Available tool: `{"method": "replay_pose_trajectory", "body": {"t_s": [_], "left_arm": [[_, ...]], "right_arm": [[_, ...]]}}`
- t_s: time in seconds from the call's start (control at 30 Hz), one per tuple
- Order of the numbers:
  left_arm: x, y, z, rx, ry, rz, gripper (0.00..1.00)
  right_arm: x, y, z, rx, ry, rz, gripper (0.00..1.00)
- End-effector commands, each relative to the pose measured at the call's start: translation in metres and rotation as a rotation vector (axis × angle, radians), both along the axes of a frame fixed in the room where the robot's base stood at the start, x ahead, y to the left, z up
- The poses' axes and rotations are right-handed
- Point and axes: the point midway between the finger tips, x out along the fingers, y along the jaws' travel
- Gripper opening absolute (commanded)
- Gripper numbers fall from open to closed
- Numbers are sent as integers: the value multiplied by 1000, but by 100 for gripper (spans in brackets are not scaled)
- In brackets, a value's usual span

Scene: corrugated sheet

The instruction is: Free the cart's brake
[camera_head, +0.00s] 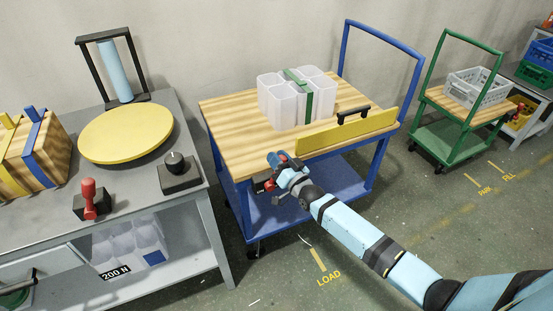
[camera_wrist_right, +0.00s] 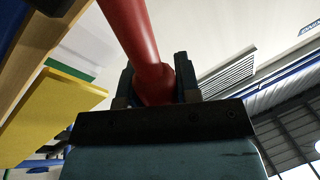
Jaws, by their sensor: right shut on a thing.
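The blue cart (camera_head: 232,128) has a wooden top, a lower blue shelf and a tall blue push handle at its back right. My right gripper (camera_head: 277,163) is at the cart's front side, just below the wooden top. It is shut on the red brake lever (camera_wrist_right: 140,40), which rises between its fingers in the right wrist view. In the head view only small red parts (camera_head: 268,184) show beside the gripper; the rest of the lever is hidden. I cannot tell the brake's state. My left gripper is not in view.
A bundle of white containers (camera_head: 287,104) with a green strap stands on the cart, beside a yellow flap (camera_head: 345,132). A grey workbench (camera_head: 140,187) is close on the left. A green cart (camera_head: 440,145) stands at right. Floor in front is clear.

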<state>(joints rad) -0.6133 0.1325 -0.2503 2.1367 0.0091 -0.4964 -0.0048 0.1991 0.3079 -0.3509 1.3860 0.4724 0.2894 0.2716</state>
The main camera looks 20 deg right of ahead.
Motion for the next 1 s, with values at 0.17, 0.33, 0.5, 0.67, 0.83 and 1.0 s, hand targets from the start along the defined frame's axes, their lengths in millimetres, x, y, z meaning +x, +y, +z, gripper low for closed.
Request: {"method": "replay_pose_trajectory", "body": {"t_s": [0.17, 0.33, 0.5, 0.67, 0.83, 1.0], "left_arm": [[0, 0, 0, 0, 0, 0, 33], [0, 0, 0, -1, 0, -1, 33], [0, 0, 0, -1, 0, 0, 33], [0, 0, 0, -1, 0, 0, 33], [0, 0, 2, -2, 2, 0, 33], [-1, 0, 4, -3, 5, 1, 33]], "right_arm": [[-1, 0, -2, 6, 3, 0, 0], [-1, 0, -1, 5, 4, 0, 49], [0, 0, -1, 4, 3, -1, 56], [-1, 0, -1, 3, 2, 0, 56], [-17, -4, -4, 2, 4, 0, 56], [-52, -13, -12, 3, 7, 0, 56]]}}
